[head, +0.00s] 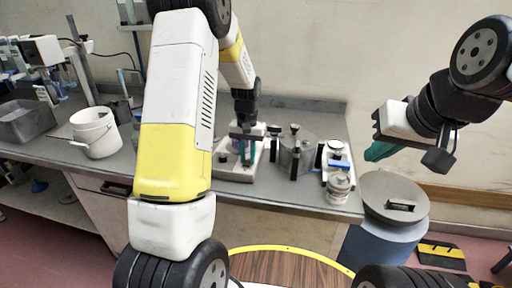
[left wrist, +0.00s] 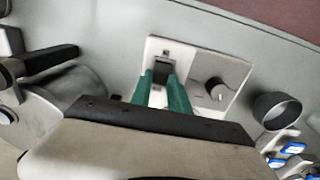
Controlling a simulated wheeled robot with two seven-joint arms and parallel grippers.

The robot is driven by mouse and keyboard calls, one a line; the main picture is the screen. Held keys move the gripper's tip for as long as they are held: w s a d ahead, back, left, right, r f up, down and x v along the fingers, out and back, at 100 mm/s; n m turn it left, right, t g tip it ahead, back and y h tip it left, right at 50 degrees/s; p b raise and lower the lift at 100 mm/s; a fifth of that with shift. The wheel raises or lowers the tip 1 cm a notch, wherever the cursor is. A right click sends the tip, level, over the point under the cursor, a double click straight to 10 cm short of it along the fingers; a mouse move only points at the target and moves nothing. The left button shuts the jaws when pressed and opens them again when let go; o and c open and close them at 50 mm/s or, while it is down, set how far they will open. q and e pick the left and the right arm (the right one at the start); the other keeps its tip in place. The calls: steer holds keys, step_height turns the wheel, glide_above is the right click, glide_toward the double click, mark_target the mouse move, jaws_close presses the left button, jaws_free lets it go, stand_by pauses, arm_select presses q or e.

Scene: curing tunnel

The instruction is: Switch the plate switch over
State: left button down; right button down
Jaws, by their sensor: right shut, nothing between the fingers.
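The plate switch is a black switch (left wrist: 163,66) on a pale square plate (left wrist: 205,66) in the left wrist view, beside a dark round knob (left wrist: 215,88). The plate also shows on the bench in the head view (head: 236,174), partly covered by my left gripper (head: 246,155). In the left wrist view the green fingers of my left gripper (left wrist: 161,82) stand apart, with plate visible between them. Their tips are at the near side of the switch; I cannot tell whether they touch it. My right gripper (head: 376,152) is shut and empty, in the air right of the bench.
A grey cylindrical vessel (head: 295,155) and a jar (head: 338,188) stand right of the plate. A white bucket (head: 95,133) and a grey tray (head: 25,120) stand at the left. A blue-grey bin (head: 390,200) is beyond the bench's right end. A round wooden table top (head: 290,264) is in front.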

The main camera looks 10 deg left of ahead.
arm_select(q)
steer(key=shift+s+t, duration=0.2)
steer(key=shift+t, duration=0.55)
steer(key=shift+s+t, duration=0.2)
steer(key=shift+t, duration=0.55)
steer(key=c, duration=1.2)
jaws_free()
steer(key=shift+r, duration=0.1)
steer(key=shift+c, duration=0.2)
steer(key=v, duration=0.7)
steer(key=shift+r, duration=0.35)
steer(key=shift+s, duration=0.1)
